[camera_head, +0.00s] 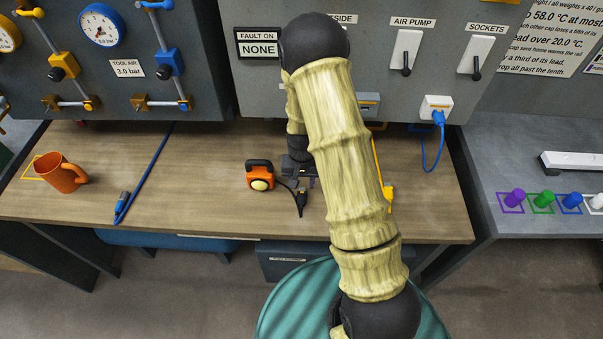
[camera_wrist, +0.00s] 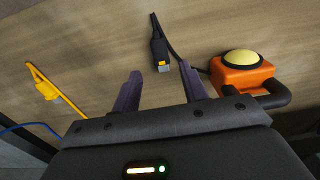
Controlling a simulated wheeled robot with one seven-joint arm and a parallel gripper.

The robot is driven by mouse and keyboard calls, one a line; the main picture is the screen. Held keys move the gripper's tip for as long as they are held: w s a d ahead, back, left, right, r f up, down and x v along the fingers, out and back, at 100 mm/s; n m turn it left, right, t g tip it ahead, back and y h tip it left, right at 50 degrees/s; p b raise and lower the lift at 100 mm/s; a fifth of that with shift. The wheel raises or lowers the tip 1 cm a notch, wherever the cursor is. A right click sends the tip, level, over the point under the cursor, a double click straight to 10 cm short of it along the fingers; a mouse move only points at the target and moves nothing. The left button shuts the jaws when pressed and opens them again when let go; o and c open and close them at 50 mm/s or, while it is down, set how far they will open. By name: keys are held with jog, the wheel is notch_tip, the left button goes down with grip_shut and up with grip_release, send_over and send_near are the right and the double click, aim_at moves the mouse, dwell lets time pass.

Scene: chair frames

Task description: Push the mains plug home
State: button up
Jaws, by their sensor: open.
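A black plug (camera_head: 301,198) on a black cable lies on the wooden bench; it also shows in the wrist view (camera_wrist: 158,50), with a yellow patch on its end. Its cable runs towards the orange lamp (camera_head: 260,176). My gripper (camera_wrist: 162,82) is open and empty, its two fingers spread just short of the plug's end, not around it. A white socket box (camera_head: 430,101) on the grey panel has a blue plug (camera_head: 439,118) at its front; I cannot tell whether it is fully seated. My arm hides part of the panel and bench.
A yellow cable with a yellow connector (camera_head: 388,194) lies right of my arm. An orange mug (camera_head: 62,173) and a blue hose (camera_head: 147,170) are at left. The lamp stands close beside my gripper. The front middle-left bench is clear. A teal seat (camera_head: 285,305) is in front.

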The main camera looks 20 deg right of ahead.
aim_at(302, 198)
jog(key=shift+w+d+f, duration=0.1)
jog(key=shift+f, duration=0.5)
jog(key=shift+f, duration=0.1)
notch_tip(302, 198, down, 8)
jog(key=b, duration=0.5)
jog(key=shift+b, duration=0.3)
jog(key=c, duration=0.8)
jog(key=shift+w+r+p, duration=0.1)
jog(key=shift+r+p, duration=1.85)
jog(key=shift+r, duration=0.75)
jog(key=shift+c, duration=0.2)
jog(key=shift+s, duration=0.2)
